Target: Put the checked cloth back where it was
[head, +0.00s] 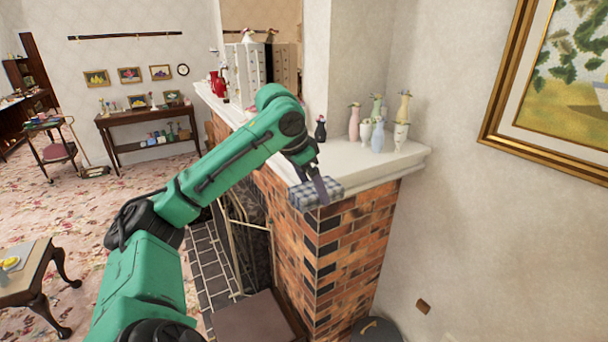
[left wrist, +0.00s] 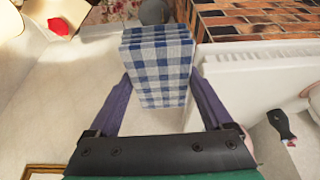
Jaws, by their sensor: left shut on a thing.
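The checked cloth (head: 306,195) is a folded blue-grey and white block. My left gripper (head: 321,187) is shut on it, with one finger along each side in the left wrist view (left wrist: 160,78). In the head view the cloth overlaps the front edge of the white mantel shelf (head: 395,163) over the brick fireplace. In the left wrist view the cloth (left wrist: 158,62) appears beside the shelf (left wrist: 258,78). I cannot tell whether it touches the shelf. My right gripper is not in view.
Several pastel vases (head: 378,135) and a small dark vase (head: 320,129) stand on the mantel behind the gripper. The shelf's right end in front of the vases is clear. Brickwork (head: 350,235) drops below the shelf. A gold-framed painting (head: 500,85) hangs at right.

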